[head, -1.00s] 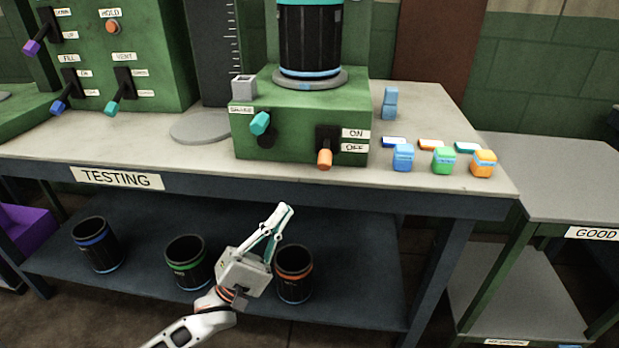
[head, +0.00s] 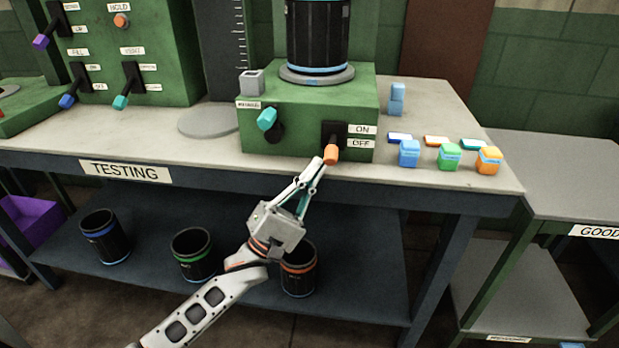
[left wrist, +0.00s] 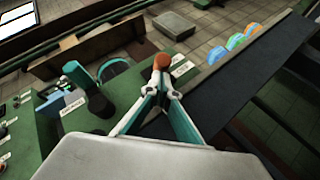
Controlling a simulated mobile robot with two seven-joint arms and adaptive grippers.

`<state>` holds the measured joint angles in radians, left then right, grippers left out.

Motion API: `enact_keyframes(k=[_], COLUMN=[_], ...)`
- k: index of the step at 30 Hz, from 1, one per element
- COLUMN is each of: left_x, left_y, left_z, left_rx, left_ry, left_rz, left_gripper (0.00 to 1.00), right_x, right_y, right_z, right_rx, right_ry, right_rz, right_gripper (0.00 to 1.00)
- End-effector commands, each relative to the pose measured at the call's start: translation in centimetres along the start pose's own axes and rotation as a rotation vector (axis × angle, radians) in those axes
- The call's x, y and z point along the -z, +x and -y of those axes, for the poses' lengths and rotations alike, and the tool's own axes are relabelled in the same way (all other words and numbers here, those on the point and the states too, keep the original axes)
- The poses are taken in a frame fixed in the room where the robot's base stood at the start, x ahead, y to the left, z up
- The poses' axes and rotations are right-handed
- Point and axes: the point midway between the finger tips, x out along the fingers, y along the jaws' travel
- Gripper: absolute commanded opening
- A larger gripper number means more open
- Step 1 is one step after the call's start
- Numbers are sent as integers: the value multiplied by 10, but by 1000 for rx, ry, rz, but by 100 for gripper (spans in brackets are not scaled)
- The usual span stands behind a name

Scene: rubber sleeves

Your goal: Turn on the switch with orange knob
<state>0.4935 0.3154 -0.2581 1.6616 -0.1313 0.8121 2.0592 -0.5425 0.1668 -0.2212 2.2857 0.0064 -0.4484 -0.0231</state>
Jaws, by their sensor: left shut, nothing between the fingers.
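The switch with the orange knob (head: 331,154) is on the front of the green box (head: 290,147) on the table. Its knob hangs down beside the OFF label (head: 361,144), below the ON label (head: 362,130). My left gripper (head: 317,165) is shut and empty, its tips just below and left of the knob in the head view. In the left wrist view the orange knob (left wrist: 162,60) shows right beyond the closed fingertips (left wrist: 161,85); I cannot tell whether they touch. My right gripper is not in view.
A teal knob (head: 267,119) is on the same box, left of the orange one. Small coloured blocks (head: 449,156) stand on the table to the right. The table's front edge (head: 230,178) lies behind my left gripper. Black cups (head: 192,254) stand on the lower shelf.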

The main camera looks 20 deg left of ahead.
Motion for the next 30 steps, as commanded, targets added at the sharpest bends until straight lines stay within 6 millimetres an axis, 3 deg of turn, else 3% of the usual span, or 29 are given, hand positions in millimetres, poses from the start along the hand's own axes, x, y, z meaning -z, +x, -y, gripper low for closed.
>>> enact_keyframes(k=[8, 15, 22, 30], left_x=[0, -4, -4, -6], left_y=[0, 5, 4, 4], left_z=[0, -7, -6, -8], left_rx=[0, 8, 25, 41], left_ry=[0, -12, -27, -42], left_rz=[0, -14, -38, -59], left_gripper=[0, 0, 0, 0], right_x=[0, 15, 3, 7], right_y=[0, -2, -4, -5], right_z=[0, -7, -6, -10], right_rx=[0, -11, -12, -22], right_ry=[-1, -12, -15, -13], right_rz=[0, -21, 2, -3], right_gripper=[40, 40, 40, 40])
